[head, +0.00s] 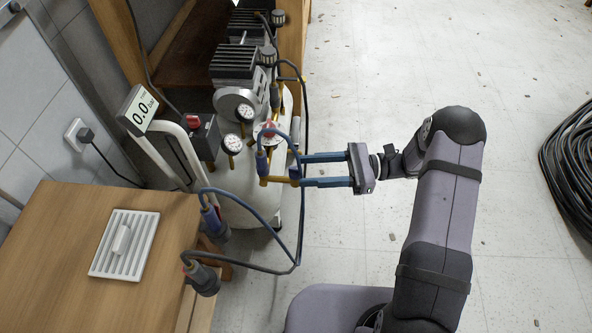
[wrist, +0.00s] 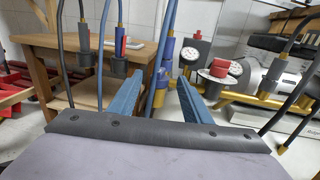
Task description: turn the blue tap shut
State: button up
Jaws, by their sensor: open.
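My gripper (head: 304,170) reaches in from the right in the head view, beside the white compressor. Its two blue fingers are apart, and no object is held between them. In the wrist view blue and brass parts (wrist: 163,76) show between the fingers (wrist: 152,96), with a blue hose in front. I cannot tell whether the fingers touch the tap, and its handle angle is unclear.
The white compressor (head: 239,207) carries gauges (head: 232,143) and a red knob (wrist: 218,68). Blue and dark hoses (head: 265,271) loop close to my gripper. A wooden table (head: 60,240) stands at left, a display reading 0.0 (head: 140,110) behind it.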

aim_at(296, 171)
jog(key=shift+s+a, duration=0.15)
jog(key=shift+a, duration=0.85)
jog(key=shift+s+a, duration=0.15)
jog(key=shift+a, duration=0.8)
